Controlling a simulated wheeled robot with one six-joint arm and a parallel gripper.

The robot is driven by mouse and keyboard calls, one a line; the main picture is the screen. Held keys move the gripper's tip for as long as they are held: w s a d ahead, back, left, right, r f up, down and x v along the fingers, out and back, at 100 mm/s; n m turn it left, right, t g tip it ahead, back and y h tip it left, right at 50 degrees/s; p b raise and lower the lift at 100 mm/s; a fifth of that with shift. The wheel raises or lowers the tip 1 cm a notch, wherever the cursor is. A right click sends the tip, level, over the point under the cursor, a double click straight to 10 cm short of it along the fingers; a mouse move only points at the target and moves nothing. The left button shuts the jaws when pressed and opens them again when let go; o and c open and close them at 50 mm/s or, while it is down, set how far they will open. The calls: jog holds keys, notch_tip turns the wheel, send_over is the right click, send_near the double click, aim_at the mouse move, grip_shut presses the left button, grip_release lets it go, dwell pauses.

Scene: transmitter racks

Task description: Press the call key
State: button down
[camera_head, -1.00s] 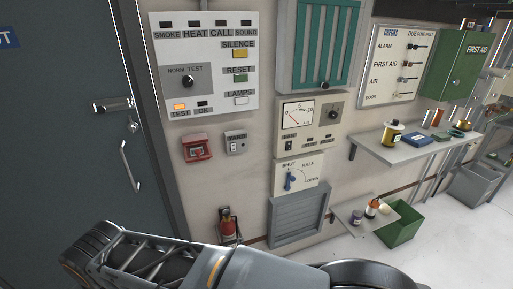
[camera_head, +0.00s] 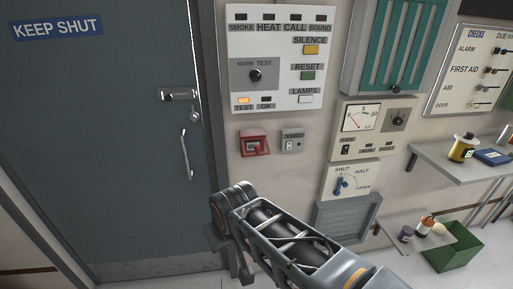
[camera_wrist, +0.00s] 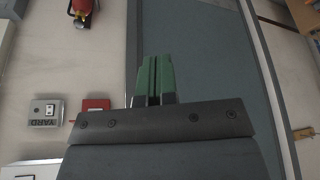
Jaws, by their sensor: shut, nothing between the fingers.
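A red wall box (camera_head: 254,143) with a pale part at its front sits below the white alarm panel (camera_head: 300,88). No label reading call key is legible on it. The word CALL on the panel marks a small dark lamp (camera_head: 296,17). In the wrist view, which is upside down, the red box (camera_wrist: 96,104) shows partly behind my gripper's mount. My gripper (camera_wrist: 154,62) has green fingers, shut and empty, in front of the dark door surface and apart from the red box. In the head view its fingertips cannot be made out.
A grey YARD switch box (camera_head: 291,141) is right of the red box. The dark door (camera_head: 100,120) with its handle (camera_head: 186,153) is at left. A gauge panel (camera_head: 368,128), a shelf (camera_head: 440,162) and a green bin (camera_head: 455,250) are at right.

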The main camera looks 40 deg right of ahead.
jog(key=w+d+f+n+t+y+b, duration=0.1)
jog(key=w+d+n+t+y+b, duration=0.2)
jog(key=w+d+n+t+b, duration=1.6)
jog(key=shift+w+d+f+n+t+y+b, duration=0.35)
jog(key=shift+d+n+b, duration=0.7)
jog(key=shift+d, duration=1.2)
jog(key=shift+w+d+p, duration=0.6)
jog(key=shift+w+d, duration=0.05)
jog(key=shift+w, duration=0.65)
jog(key=shift+w+d+p, duration=0.55)
jog(key=shift+w+d, duration=0.05)
jog(key=shift+w, duration=0.7)
jog(key=shift+w+d+p, duration=0.6)
jog(key=shift+w+d, duration=0.05)
jog(key=shift+w, duration=0.65)
